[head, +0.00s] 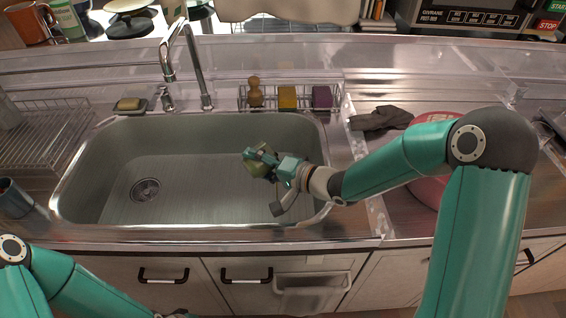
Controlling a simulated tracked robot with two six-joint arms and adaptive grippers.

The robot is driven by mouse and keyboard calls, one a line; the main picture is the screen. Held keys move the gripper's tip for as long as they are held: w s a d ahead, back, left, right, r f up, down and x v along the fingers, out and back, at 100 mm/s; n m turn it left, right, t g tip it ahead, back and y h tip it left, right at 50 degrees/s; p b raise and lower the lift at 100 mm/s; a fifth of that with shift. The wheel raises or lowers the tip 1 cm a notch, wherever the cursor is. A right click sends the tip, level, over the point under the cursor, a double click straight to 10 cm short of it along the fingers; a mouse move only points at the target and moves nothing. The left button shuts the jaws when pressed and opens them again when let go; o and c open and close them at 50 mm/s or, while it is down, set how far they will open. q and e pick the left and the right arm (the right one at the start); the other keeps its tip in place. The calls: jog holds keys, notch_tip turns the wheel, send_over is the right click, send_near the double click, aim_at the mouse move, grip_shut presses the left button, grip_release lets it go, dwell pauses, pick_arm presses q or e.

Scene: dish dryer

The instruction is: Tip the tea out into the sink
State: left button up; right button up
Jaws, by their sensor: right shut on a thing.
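The steel sink (200,208) takes up the middle left of the counter, with a round drain (145,190) in the left part of its floor. My right gripper (257,161) is over the right half of the sink. It is shut on a small olive-green vessel (256,169), which looks like a cup and is partly hidden by the fingers. I cannot tell its tilt or see any tea.
The faucet (196,62) stands behind the sink. A wire caddy with a yellow sponge (287,97) is behind the right side. A dish rack (40,138) and a dark cup (14,198) stand left. A grey cloth (382,119) and a red round thing (425,190) lie right.

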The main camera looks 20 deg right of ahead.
aim_at(268, 152)
jog(key=shift+w+d+r+m+p, duration=0.15)
jog(key=shift+d+r+m+p, duration=0.2)
jog(key=shift+p, duration=0.4)
jog(key=shift+d+r+m+y+p, duration=0.25)
jog(key=shift+m+y+p, duration=0.4)
jog(key=shift+p, duration=0.25)
dwell(0.4)
jog(key=shift+w+d+r+m+t+y+p, duration=0.2)
jog(key=shift+d+r+m+t+y+p, duration=0.15)
jog(key=shift+m+p, duration=0.65)
dwell(0.9)
jog(key=shift+w+d+r+m+t+y+p, duration=0.15)
jog(key=shift+d+r+m+t+y+p, duration=0.2)
jog(key=shift+m, duration=0.45)
dwell(0.8)
jog(key=shift+w+d+r+m+t+y+p, duration=0.1)
jog(key=shift+d+m+t+y+p, duration=0.15)
jog(key=shift+m, duration=0.35)
jog(key=shift+w+d+r+m+t+y+p, duration=0.1)
jog(key=shift+d+m, duration=0.2)
jog(key=shift+m, duration=0.3)
dwell(0.8)
jog(key=shift+d+r+m, duration=0.15)
jog(key=shift+r+m, duration=0.1)
jog(key=shift+m, duration=0.15)
